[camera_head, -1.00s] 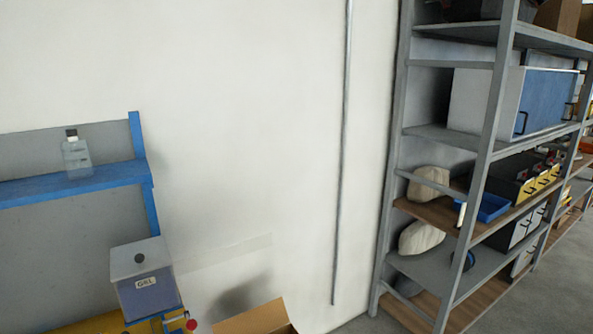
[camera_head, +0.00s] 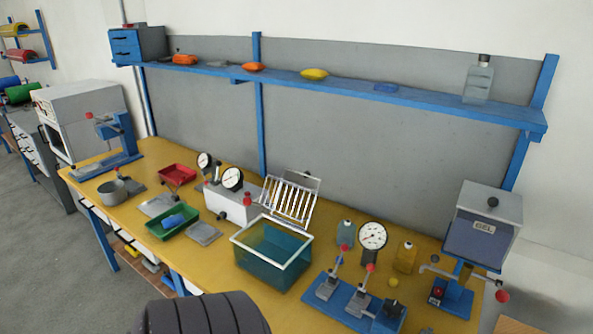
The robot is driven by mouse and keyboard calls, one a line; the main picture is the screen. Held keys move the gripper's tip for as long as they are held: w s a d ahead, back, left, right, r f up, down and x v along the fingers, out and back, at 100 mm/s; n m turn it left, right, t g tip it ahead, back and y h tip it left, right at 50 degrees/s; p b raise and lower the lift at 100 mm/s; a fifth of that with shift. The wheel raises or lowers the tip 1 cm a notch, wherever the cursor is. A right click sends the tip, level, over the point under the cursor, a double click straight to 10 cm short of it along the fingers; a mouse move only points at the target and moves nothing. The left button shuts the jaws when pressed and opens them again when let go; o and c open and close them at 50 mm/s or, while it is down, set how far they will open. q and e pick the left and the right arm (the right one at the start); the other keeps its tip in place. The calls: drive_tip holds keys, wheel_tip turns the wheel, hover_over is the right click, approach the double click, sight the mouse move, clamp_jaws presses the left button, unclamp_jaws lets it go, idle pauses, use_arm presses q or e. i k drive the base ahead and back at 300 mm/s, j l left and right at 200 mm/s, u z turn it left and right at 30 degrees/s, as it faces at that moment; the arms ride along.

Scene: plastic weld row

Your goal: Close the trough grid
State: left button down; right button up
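The trough (camera_head: 240,240) is a clear teal tank with a white rim, standing on the yellow workbench near its middle. Its grid (camera_head: 290,198) is a white barred frame that stands tilted up at the trough's back edge, so the top of the trough is uncovered. Neither of my grippers is in view.
Left of the trough are a grey box with dial gauges (camera_head: 232,179), a green tray (camera_head: 172,222) and a red tray (camera_head: 177,174). Right of it is a blue fixture (camera_head: 335,308) with red-knobbed levers. A blue shelf (camera_head: 430,105) runs above. A dark ribbed shape hides the front edge.

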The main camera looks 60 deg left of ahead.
sight(306, 174)
drive_tip(key=u, duration=2.25)
